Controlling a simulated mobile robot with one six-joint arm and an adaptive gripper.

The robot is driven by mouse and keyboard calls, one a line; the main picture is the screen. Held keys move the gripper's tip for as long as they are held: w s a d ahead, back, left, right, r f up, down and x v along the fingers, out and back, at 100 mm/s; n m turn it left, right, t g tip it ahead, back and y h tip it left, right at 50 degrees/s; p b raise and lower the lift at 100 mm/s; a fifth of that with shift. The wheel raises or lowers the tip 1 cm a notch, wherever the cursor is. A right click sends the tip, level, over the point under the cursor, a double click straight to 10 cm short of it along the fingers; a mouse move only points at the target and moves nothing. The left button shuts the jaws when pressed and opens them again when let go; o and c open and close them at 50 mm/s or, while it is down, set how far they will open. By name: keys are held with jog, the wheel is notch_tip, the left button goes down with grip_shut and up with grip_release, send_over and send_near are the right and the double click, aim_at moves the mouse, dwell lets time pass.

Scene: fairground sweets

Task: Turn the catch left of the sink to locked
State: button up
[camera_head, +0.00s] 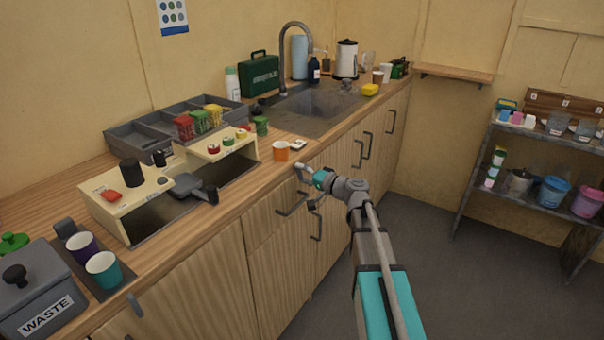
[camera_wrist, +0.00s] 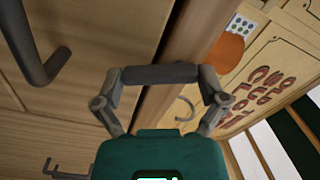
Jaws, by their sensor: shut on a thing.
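My gripper (camera_head: 303,171) is at the front edge of the counter, left of and nearer than the sink (camera_head: 322,104). In the wrist view, its two fingers are closed on the ends of a dark grey bar (camera_wrist: 160,74). The bar lies across the gap between the fingertips, close to the counter edge. It seems to be the catch's handle, but I cannot tell for sure. No locked or unlocked marking can be read. In the head view my gripper hides most of this spot.
Cupboard fronts below carry dark handles (camera_head: 292,206) that jut out near my arm. A cream stand (camera_head: 129,205) and a grey waste bin (camera_head: 37,292) are further left.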

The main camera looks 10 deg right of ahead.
jog(key=shift+s+a+f+m, duration=0.1)
jog(key=shift+m, duration=1.05)
jog(key=shift+s+a+m, duration=0.1)
jog(key=shift+m, duration=1.05)
jog(key=o, duration=0.8)
jog(key=shift+s, duration=0.15)
jog(key=shift+v, duration=5.85)
